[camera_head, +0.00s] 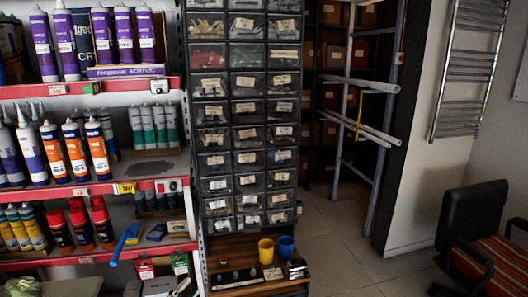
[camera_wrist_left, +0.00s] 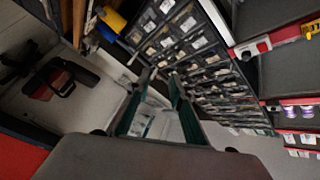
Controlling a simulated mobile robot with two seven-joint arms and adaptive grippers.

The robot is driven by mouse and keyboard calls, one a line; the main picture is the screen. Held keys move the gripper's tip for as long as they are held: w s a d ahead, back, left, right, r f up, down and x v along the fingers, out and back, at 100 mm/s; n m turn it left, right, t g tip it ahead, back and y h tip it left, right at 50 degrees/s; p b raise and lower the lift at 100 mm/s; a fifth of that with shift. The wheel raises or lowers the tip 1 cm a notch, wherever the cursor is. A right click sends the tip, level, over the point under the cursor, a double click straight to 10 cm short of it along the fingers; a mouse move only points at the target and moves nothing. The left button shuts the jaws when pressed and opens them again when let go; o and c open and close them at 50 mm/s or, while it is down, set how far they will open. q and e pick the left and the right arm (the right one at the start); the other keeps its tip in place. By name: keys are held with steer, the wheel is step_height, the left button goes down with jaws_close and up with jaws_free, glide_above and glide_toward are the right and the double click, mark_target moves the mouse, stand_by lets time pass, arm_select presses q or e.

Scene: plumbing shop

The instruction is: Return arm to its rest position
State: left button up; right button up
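My left gripper (camera_head: 181,287) shows only in part at the bottom edge of the head view, in front of the lower shelf. In the left wrist view my left gripper (camera_wrist_left: 160,80) has its two dark green fingers apart, with a gap between them. Nothing is clearly held; a pale surface shows through the gap. My right gripper is in neither view.
Red-edged shelves (camera_head: 95,190) with tubes and cans stand at left. A drawer cabinet (camera_head: 246,110) stands beside them, with a yellow cup (camera_head: 266,251) and a blue cup (camera_head: 286,248) below. A pipe rack (camera_head: 361,125) and a chair (camera_head: 478,240) stand right. Floor (camera_head: 335,240) between is clear.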

arm_select(q)
steer(key=s+f+n+g+y, duration=0.2)
steer(key=s+f+n, duration=0.4)
steer(key=s, duration=0.8)
steer(key=s+f+n+g+y, duration=0.3)
steer(key=s+f+n, duration=0.3)
steer(key=s+f, duration=0.6)
steer(key=s+g, duration=0.1)
steer(key=s, duration=0.1)
steer(key=shift+s+f+g+y, duration=0.15)
steer(key=shift+s+g+y, duration=0.15)
steer(key=shift+g, duration=0.1)
steer(key=shift+w+a, duration=0.1)
steer(key=shift+w, duration=0.05)
